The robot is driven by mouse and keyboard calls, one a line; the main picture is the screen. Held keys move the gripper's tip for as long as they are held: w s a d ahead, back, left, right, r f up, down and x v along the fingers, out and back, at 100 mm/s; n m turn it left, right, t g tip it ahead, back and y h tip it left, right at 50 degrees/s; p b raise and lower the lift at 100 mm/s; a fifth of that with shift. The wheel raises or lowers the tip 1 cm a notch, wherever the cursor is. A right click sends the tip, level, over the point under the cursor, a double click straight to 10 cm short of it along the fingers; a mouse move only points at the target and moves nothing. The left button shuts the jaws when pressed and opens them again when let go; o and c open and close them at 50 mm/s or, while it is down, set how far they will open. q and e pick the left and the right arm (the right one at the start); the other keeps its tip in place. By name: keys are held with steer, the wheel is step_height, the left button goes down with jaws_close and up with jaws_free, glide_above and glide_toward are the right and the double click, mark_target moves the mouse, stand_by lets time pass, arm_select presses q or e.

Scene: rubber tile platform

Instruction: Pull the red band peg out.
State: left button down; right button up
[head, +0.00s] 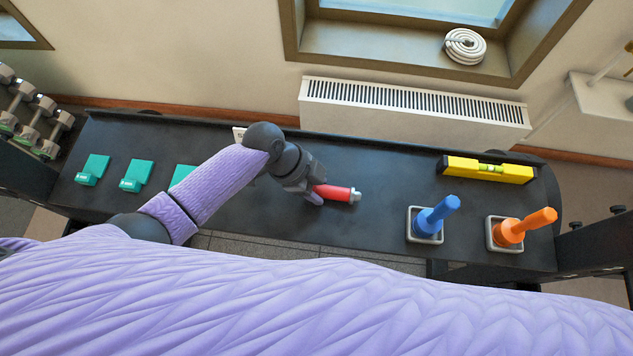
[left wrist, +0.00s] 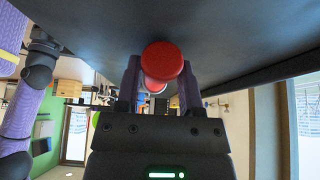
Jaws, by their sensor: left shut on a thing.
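The red peg (head: 338,193) is in my left gripper (head: 317,192), which is shut on its left end. It points sideways to the right, roughly level, with a small pale tip at its far end. No square base shows around it; its height above the dark platform (head: 270,205) is hard to tell. In the left wrist view the peg's round red end (left wrist: 162,61) sits between the two fingers of the gripper (left wrist: 161,85). My right gripper is not in view.
A blue peg (head: 437,214) and an orange peg (head: 527,225) stand tilted in square pale-rimmed holders at the right. A yellow level (head: 487,169) lies behind them. Teal blocks (head: 137,175) sit at the left. A radiator (head: 412,112) stands behind the platform.

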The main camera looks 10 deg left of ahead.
arm_select(q)
steer(key=shift+f, duration=0.2)
steer(key=shift+c, duration=0.7)
jaws_free()
steer(key=p+v, duration=0.3)
steer(key=v, duration=0.7)
steer(key=shift+s+r, duration=0.1)
steer(key=shift+s, duration=0.05)
